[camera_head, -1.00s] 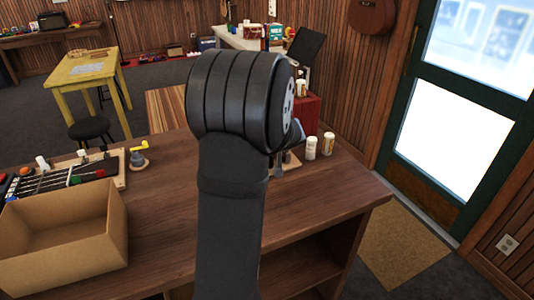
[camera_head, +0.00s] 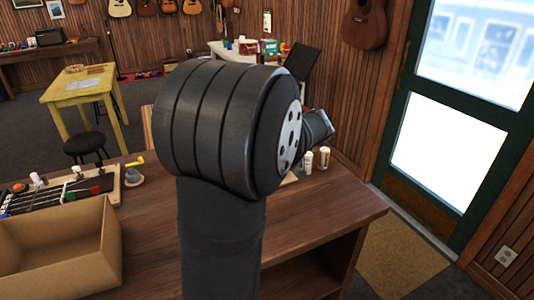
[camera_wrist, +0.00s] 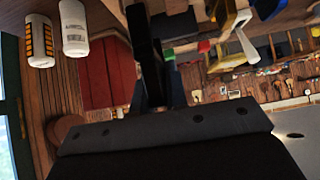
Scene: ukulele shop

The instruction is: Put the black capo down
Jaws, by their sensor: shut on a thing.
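My gripper (camera_wrist: 154,84) shows in the wrist view as dark fingers rising from a dark, wide body. It is shut on the black capo (camera_wrist: 139,24), a narrow black shape near the top middle. Black on black, the edge between capo and fingers is hard to tell. Whether the capo touches anything below is not clear. In the head view my own arm hides the gripper and the capo.
Two white bottles (camera_head: 324,158) (camera_head: 307,161) stand at the bench's right; they are upper left in the wrist view. A red box (camera_wrist: 106,72) is beside them there. An open cardboard box (camera_head: 108,250) and a guitar neck (camera_head: 60,192) are left. The wooden bench (camera_head: 300,215) is bare at front right.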

